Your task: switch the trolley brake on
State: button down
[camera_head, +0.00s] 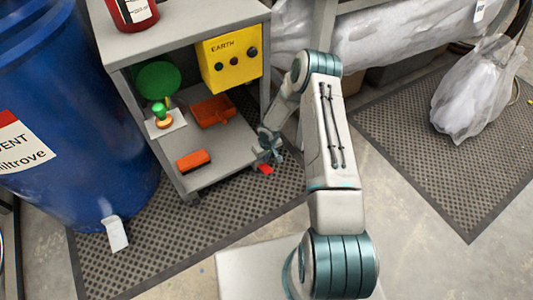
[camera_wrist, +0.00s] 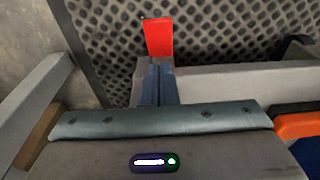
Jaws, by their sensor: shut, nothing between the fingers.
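The trolley (camera_head: 228,160) is a grey shelf unit with a lower shelf. A small red brake tab (camera_head: 265,169) sticks out low at its front right corner, over the dark mat. In the wrist view the red tab (camera_wrist: 158,38) stands just beyond my fingertips. My gripper (camera_head: 272,157) is at that corner, just above the tab in the head view. In the wrist view my gripper (camera_wrist: 159,66) is shut with its fingers together and holds nothing. I cannot tell whether the fingertips touch the tab.
The lower shelf carries orange-red items (camera_head: 193,160) and a green-topped object (camera_head: 160,115). A yellow EARTH box (camera_head: 230,58) hangs above. A blue drum (camera_head: 65,110) stands left. A plastic bag (camera_head: 475,98) lies right. Perforated mats (camera_head: 430,150) cover some floor.

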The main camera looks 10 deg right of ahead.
aim_at(267, 170)
jog(key=f, duration=0.1)
jog(key=f+b, duration=0.1)
jog(key=f, duration=0.2)
jog(key=shift+s+d+f, duration=0.1)
jog(key=shift+s+f, duration=0.25)
jog(key=shift+s+d+f+b, duration=0.1)
jog(key=shift+s+f+b, duration=0.15)
jog(key=shift+f+b, duration=0.25)
jog(key=shift+d+f, duration=0.1)
